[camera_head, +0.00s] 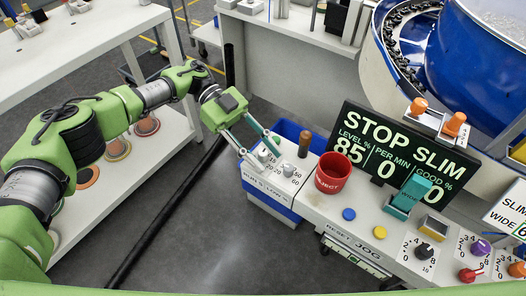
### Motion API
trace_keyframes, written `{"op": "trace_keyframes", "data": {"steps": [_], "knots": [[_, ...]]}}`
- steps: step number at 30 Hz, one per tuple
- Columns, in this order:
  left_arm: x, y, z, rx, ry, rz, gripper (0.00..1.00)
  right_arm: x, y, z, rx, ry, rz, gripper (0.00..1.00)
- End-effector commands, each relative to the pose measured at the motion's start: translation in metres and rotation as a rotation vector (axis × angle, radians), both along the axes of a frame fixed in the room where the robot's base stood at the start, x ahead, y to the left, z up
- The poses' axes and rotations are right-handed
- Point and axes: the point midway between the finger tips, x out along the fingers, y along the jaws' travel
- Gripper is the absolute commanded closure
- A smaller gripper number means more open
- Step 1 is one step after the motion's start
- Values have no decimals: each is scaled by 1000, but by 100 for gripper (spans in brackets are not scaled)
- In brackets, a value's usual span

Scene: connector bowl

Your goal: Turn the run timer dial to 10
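My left gripper (267,158) reaches down over the left end of the control console, with its two fingers apart. A small grey dial (263,155) sits between or just below the fingertips; I cannot tell whether they touch it. A second grey dial (288,170) stands just right of it, and small numbers are printed around the two. The pointer settings are too small to read. My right gripper is out of view.
A brown upright handle (305,144) and a red cup-shaped part (332,173) stand close right of the grey dials. A dark display (394,152) rises behind. Further right are a black dial (424,251) and a purple knob (480,247). A blue bin (290,133) lies behind the console.

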Motion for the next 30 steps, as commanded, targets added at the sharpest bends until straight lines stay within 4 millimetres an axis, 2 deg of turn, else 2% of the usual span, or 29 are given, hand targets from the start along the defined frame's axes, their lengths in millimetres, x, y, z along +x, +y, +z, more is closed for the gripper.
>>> {"op": "trace_keyframes", "data": {"steps": [8,19,30], "knots": [[5,4,2,1,-2,3,67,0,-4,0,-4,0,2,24],[35,35,21,0,-2,3,67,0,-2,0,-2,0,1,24],[47,49,28,1,-1,0,67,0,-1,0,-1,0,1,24]]}}
